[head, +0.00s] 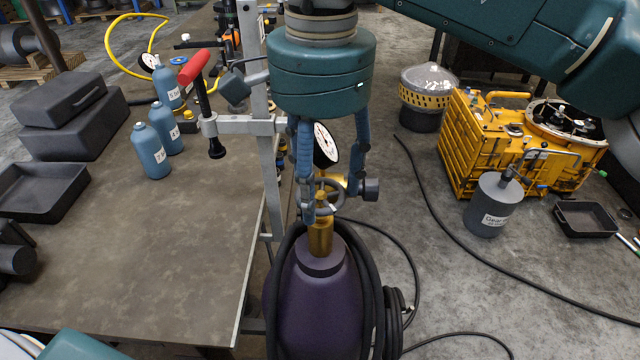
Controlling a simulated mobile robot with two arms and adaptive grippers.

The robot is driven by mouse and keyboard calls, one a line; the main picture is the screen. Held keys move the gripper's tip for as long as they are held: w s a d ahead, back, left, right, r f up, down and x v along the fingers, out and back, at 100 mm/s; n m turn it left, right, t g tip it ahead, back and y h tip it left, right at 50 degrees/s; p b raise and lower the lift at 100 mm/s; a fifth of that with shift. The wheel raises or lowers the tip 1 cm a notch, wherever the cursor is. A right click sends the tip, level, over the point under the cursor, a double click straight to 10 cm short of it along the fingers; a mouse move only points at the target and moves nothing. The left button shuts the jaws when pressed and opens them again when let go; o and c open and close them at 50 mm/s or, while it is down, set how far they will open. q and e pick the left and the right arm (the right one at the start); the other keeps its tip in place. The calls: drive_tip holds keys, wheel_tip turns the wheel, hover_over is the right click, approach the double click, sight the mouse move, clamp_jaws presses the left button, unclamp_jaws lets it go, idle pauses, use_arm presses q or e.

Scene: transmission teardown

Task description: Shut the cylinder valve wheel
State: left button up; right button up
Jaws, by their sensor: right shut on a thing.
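The purple gas cylinder (318,305) stands upright beside the workbench, with a brass valve (320,238) on its neck. The grey valve wheel (324,207) sits at the top of the valve. My right gripper (334,200) points straight down from above, with its blue fingers on the left and right of the wheel, shut on it. The fingertips hide part of the wheel's rim. A round white pressure gauge (325,146) shows between the fingers, behind the wheel. My left gripper is out of view.
A black hose (370,265) loops around the cylinder. The workbench (190,245) on the left carries a clamp (240,125) with a red handle, blue bottles (151,152) and dark trays. A yellow gearbox housing (500,145) and a grey canister (495,205) stand on the right floor.

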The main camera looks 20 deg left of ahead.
sight(321, 195)
drive_tip(key=m+b, duration=0.1)
drive_tip(key=m, duration=0.4)
drive_tip(key=shift+w+m, duration=0.15)
drive_tip(key=shift+m, duration=0.25)
drive_tip(key=m+b, duration=0.2)
drive_tip(key=m, duration=0.4)
drive_tip(key=m+b, duration=0.1)
drive_tip(key=m, duration=0.5)
drive_tip(key=shift+m+b, duration=0.3)
drive_tip(key=m+b, duration=0.1)
drive_tip(key=m, duration=0.4)
drive_tip(key=shift+m, duration=0.4)
drive_tip(key=shift+s, duration=0.2)
drive_tip(key=o, duration=1.1)
drive_tip(key=shift+d, duration=0.1)
drive_tip(key=shift+o, duration=0.2)
wheel_tip(321, 195, up, 12)
drive_tip(key=shift+s, duration=0.1)
